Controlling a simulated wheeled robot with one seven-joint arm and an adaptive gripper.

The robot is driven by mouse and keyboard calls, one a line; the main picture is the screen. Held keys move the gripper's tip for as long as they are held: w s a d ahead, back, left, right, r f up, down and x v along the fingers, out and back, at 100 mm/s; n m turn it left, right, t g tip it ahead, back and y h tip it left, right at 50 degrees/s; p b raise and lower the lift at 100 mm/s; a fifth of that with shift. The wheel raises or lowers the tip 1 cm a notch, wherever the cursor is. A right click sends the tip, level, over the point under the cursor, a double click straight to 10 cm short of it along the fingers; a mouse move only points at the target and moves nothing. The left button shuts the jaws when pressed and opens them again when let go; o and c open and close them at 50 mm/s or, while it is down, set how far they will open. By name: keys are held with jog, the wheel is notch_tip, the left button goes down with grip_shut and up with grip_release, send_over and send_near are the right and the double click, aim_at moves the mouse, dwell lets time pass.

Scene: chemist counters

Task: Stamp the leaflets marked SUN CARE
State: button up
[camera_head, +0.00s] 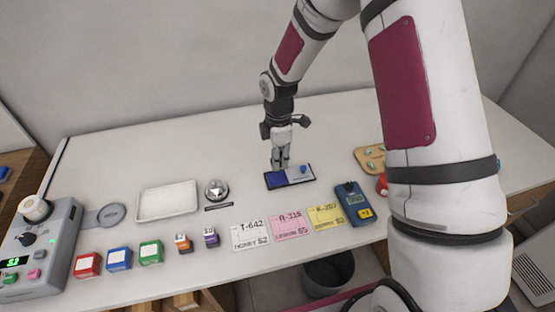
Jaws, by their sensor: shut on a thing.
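My gripper (281,165) points down over the left, dark blue half of a flat pad (301,174), which looks like an ink pad with a pale half on the right. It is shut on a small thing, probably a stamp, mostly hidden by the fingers. I cannot tell whether it touches the pad. Three printed leaflets or cards lie in a row near the front edge: a white one marked T-642 (250,234), a pink one (291,227) and a yellow one (326,216). Their small lower lines are too small to read surely, so I cannot tell which says SUN CARE.
A white tray (167,200) and a round silver item (216,190) stand left of the pad. Red (87,265), blue (119,259) and green (151,252) blocks line the front. A grey device (40,250) is far left, a blue handheld one (353,204) right. The back counter is clear.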

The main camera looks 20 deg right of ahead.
aim_at(278, 178)
jog(key=shift+f+b, duration=0.7)
jog(key=shift+f, duration=1.85)
jog(key=shift+f, duration=0.55)
jog(key=shift+r, duration=0.1)
jog(key=shift+r+p, duration=0.85)
jog(key=shift+r, duration=2.6)
